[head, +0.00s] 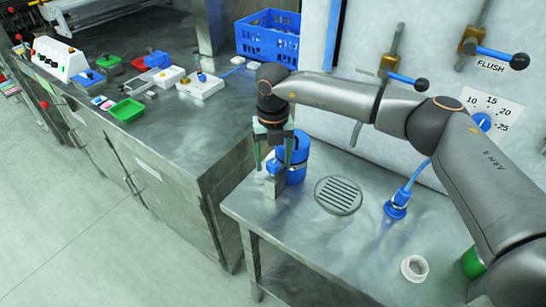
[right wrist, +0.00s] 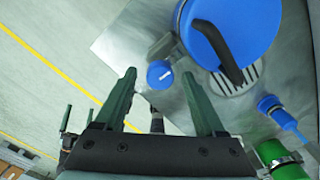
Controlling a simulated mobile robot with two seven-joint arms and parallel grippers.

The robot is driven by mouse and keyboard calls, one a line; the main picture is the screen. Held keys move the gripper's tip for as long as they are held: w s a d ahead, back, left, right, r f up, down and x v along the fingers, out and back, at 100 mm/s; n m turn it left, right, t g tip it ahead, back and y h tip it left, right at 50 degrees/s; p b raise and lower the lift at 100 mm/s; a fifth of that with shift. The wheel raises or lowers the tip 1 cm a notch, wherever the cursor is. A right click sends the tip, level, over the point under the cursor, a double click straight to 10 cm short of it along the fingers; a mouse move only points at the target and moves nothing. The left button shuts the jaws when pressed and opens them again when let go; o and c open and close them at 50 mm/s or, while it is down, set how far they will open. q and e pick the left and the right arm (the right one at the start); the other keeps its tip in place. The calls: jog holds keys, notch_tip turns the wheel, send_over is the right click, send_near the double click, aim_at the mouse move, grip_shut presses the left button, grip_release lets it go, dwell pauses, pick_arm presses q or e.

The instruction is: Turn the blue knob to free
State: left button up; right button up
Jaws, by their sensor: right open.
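A small blue knob (right wrist: 160,74) with a white mark on its top shows between my right gripper's fingertips in the right wrist view. In the head view the blue knob (head: 271,167) sits at a grey block beside the blue canister (head: 296,150), partly covered by the fingers. My right gripper (head: 272,160) points down over it with its green fingers apart, one on each side. The right wrist view shows the gripper (right wrist: 159,76) open with nothing held. I cannot tell whether a finger touches the knob.
The blue canister with a dark handle (right wrist: 220,50) stands close to the knob. A round drain grate (head: 338,195), a blue cable plug (head: 396,207) and a white ring (head: 414,268) are on the metal table (head: 300,235). A numbered dial (head: 490,112) is on the wall.

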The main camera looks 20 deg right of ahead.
grip_shut()
dwell(0.6)
